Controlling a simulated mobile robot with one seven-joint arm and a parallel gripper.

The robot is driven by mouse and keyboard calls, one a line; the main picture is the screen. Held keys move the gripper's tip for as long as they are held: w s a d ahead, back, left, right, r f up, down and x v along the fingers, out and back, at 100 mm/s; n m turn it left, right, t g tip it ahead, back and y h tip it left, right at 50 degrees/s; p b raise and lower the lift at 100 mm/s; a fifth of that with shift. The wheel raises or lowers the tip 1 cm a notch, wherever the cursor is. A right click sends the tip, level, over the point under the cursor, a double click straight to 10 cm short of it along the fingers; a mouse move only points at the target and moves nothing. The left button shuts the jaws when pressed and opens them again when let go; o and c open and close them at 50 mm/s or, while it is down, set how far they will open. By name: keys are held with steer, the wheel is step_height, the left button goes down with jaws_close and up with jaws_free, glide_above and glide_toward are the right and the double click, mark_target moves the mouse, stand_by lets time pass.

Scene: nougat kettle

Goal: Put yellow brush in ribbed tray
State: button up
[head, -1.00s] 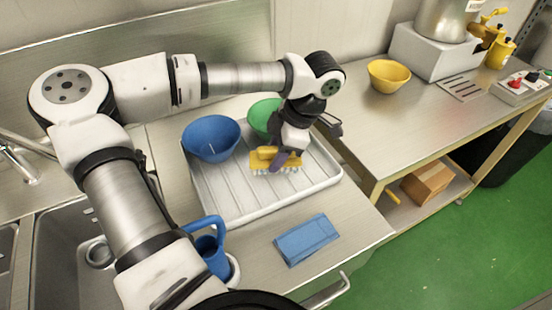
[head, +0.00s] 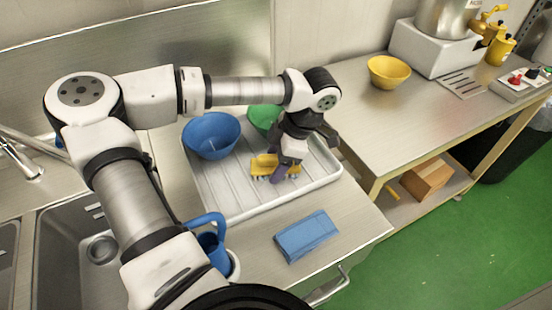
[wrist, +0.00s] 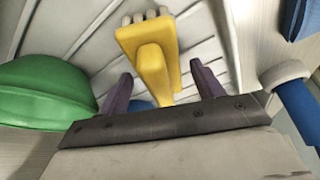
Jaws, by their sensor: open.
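The yellow brush (head: 264,165) lies on the ribbed tray (head: 228,200), bristles visible along its edge. In the wrist view the brush (wrist: 150,55) shows a yellow block and handle, with its handle end between my two purple fingers. My gripper (head: 282,172) is open over the tray, right beside the brush, and partly hides it in the head view. In the wrist view the fingers of my gripper (wrist: 163,88) stand apart, with gaps on both sides of the handle.
A blue bowl (head: 211,137) and a green bowl (head: 263,118) stand at the tray's back. A blue cloth (head: 306,236) lies in front of the tray. A blue jug (head: 212,245) stands near the sink (head: 75,250). A yellow bowl (head: 389,71) is on the right-hand table.

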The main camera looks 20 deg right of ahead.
steer(key=shift+r, duration=0.15)
steer(key=b+v, duration=0.3)
steer(key=v, duration=0.9)
